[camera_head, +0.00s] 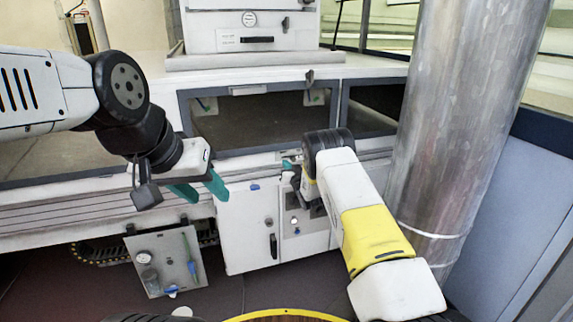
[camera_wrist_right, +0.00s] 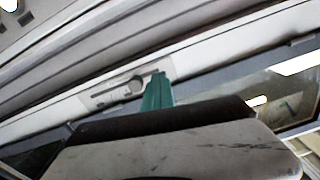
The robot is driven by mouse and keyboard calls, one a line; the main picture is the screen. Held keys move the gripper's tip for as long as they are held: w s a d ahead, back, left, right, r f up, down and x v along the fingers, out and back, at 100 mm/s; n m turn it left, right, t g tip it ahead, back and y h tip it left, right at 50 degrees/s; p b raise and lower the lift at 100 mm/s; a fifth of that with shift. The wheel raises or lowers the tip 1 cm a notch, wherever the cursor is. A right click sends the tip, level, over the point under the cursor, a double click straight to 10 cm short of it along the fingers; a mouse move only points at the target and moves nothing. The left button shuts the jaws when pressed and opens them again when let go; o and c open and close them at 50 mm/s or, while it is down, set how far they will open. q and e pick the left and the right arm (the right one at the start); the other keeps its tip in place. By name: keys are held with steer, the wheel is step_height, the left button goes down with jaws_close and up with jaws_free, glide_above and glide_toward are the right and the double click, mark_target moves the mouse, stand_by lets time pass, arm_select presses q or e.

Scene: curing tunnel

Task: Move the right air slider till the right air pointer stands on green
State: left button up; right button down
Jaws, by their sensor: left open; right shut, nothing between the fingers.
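In the right wrist view, a grey plate (camera_wrist_right: 130,86) with a slot and a round part is set in a pale rail; it looks like the right air slider. My right gripper (camera_wrist_right: 158,80) is shut and empty, its teal fingertips at the right end of this plate. I cannot tell whether they touch the slider. The pointer and any green mark are too small or hidden to read. In the head view my right gripper (camera_head: 288,164) is mostly hidden by its own wrist at the cabinet front. My left gripper (camera_head: 203,188) is open and empty, left of it.
A white cabinet door (camera_head: 247,230) with a black handle is below, beside a small control panel (camera_head: 304,222). A dark tunnel window (camera_head: 245,122) is above. A thick metal pipe (camera_head: 455,110) stands close at right. A gauge plate (camera_head: 165,262) hangs low at left.

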stand_by(0.7)
steer(key=c, duration=1.2)
jaws_free()
steer(key=shift+c, duration=0.2)
steer(key=s+a, duration=0.1)
steer(key=s, duration=0.9)
steer(key=shift+s, duration=0.35)
